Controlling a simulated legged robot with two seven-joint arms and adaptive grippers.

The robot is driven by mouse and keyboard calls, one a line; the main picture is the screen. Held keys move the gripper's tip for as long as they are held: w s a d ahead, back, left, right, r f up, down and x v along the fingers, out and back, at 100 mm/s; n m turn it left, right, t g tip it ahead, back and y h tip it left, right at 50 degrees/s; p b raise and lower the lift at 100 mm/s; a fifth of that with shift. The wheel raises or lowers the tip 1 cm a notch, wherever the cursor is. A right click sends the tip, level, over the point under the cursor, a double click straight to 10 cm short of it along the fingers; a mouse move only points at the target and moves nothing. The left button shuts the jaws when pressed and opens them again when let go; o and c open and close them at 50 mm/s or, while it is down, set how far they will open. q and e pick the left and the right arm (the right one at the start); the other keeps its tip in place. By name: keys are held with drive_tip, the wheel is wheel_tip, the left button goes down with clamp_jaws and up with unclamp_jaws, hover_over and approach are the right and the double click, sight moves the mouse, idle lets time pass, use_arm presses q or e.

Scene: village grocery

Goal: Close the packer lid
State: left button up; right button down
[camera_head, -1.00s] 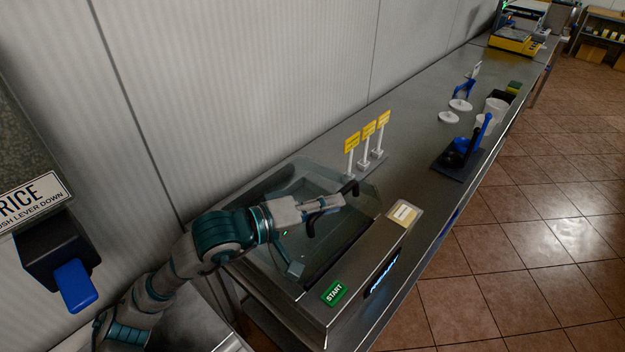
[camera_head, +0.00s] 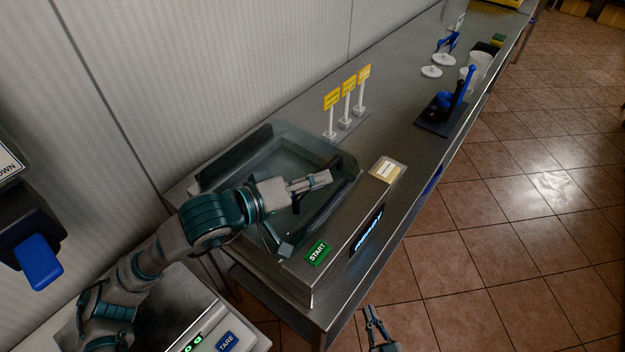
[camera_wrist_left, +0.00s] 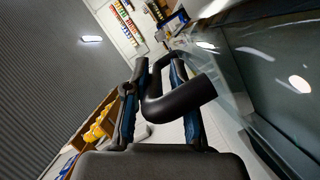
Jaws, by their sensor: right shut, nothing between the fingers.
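My left gripper (camera_head: 322,179) is over the packer, at the lid's dark handle (camera_head: 345,166). In the left wrist view the black handle (camera_wrist_left: 180,98) passes between the fingers of my left gripper (camera_wrist_left: 158,65), which stand apart around it. My right gripper (camera_head: 371,314) is shut and empty at the bottom, over the floor beside the counter.
Yellow signs (camera_head: 347,88) on white stands are behind the packer. A label pad (camera_head: 387,169) lies on its right end. A blue-handled device (camera_head: 447,108) and white lids (camera_head: 432,71) stand farther along the counter. A scale (camera_head: 200,325) is at bottom left. The tiled floor is clear.

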use_arm(q)
drive_tip(key=shift+w+d+f, duration=0.1)
drive_tip(key=shift+w+f, duration=0.05)
drive_tip(key=shift+f, duration=0.1)
drive_tip(key=v, duration=1.2)
drive_tip(key=shift+w+a+r, duration=0.1)
drive_tip(key=shift+a, duration=0.15)
drive_tip(key=shift+d+r, duration=0.1)
drive_tip(key=shift+d, duration=0.25)
